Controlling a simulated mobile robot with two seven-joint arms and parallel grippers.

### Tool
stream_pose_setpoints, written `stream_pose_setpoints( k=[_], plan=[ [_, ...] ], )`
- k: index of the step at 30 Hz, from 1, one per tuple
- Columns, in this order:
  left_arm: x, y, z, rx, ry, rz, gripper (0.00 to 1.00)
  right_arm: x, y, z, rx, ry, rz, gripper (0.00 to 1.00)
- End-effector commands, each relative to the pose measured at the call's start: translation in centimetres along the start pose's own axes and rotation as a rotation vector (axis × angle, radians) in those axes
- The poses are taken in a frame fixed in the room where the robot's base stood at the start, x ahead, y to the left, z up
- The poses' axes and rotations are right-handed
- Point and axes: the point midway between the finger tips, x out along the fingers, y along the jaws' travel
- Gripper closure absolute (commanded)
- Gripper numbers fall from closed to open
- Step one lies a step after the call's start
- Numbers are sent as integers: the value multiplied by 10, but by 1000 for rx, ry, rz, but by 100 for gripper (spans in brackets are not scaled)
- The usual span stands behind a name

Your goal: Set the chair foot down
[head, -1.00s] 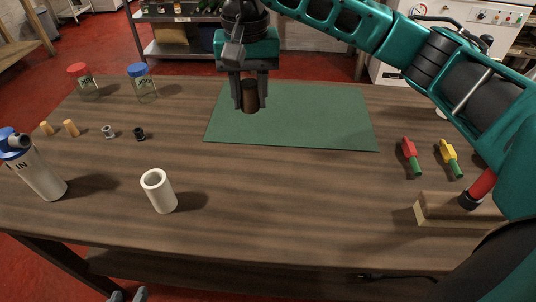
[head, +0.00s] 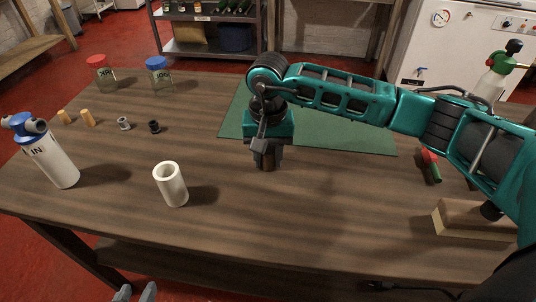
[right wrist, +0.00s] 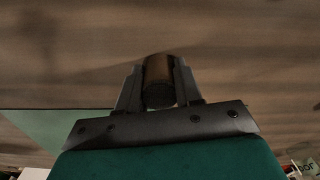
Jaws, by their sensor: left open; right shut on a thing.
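The chair foot, a brown cylinder with a dark end (head: 269,163), stands upright between the fingers of my right gripper (head: 265,158). It also shows in the right wrist view (right wrist: 159,80), with one finger against each side. My right gripper is shut on it, just in front of the green mat's (head: 350,142) near edge, over bare wooden table. Whether the foot's lower end touches the table I cannot tell. My left gripper (head: 135,293) is open and empty at the bottom edge of the head view, below the table's front edge; only its fingertips show.
A white hollow cylinder (head: 172,190) stands left of the foot. A blue-topped bottle (head: 55,165), pegs (head: 88,118), small rings (head: 154,127) and lidded jars (head: 160,78) are further left. A wooden block (head: 470,222) lies right. The table's front middle is clear.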

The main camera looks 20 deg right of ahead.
Motion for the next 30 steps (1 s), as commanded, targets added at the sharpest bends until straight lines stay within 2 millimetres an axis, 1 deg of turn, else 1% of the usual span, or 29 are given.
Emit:
stream_pose_setpoints(
  k=[5,10,11,18,26,29,30],
  plan=[
    [0,1,-1,-6,1,0,57,-1,0,0,-1,1,-1,94],
    [4,1,4,-8,2,0,57,4,0,0,-1,1,-1,94],
    [2,1,2,-8,2,0,57,2,0,0,0,1,-1,62],
    [2,1,2,-8,1,0,57,2,0,0,0,1,0,40],
    [1,1,1,-4,1,0,57,0,0,0,0,0,0,40],
    [-1,0,-2,-1,0,0,57,-6,0,0,0,1,-1,40],
    [-1,0,-2,0,1,0,57,-11,0,-1,-1,3,-1,40]
  ],
)
